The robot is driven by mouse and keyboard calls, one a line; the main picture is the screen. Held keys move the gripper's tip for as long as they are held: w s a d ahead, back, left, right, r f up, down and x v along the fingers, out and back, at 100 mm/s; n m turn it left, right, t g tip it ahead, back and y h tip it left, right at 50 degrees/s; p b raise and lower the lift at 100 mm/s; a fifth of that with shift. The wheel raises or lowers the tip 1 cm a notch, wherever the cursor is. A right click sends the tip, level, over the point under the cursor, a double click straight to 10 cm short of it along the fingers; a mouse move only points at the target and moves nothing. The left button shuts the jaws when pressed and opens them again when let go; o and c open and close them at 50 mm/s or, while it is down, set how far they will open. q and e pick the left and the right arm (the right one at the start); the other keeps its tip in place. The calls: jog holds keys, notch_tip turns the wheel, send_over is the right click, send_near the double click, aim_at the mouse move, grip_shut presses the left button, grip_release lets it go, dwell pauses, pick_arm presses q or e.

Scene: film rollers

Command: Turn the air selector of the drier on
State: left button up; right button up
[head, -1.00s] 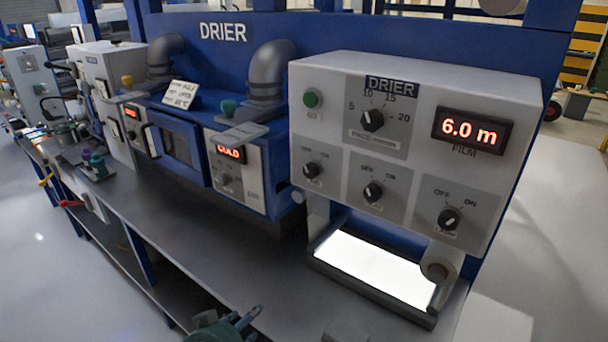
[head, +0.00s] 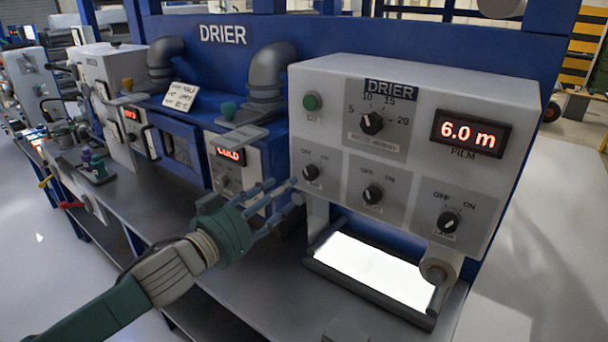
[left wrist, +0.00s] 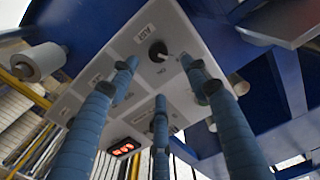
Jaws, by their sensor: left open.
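The drier's control box (head: 420,95) is a white box with a grey panel. Its air selector (head: 311,173) is the leftmost of the lower row of black OFF/ON knobs. The same knob, beside the label AIR, shows in the left wrist view (left wrist: 158,50). I cannot tell for sure which mark its pointer faces. My left gripper (head: 278,194) is open and empty. Its fingers are spread just left of and below the air selector, apart from it. In the left wrist view, the fingers (left wrist: 160,75) reach toward the panel around the knob. My right gripper is not in view.
Two more OFF/ON knobs, the middle one (head: 373,194) and the lamp one (head: 448,222), sit to the right. A lit panel (head: 375,268) lies below the box. A display (head: 470,133) reads 6.0 m.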

aim_at(307, 173)
pick_arm(q)
jog(key=p+x, duration=0.2)
jog(key=x, duration=0.7)
jog(key=shift+d, duration=0.15)
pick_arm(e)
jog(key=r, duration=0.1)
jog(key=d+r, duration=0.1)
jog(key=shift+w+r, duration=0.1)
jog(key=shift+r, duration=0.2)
pick_arm(q)
jog(key=shift+c, duration=0.5)
jog(key=c, duration=1)
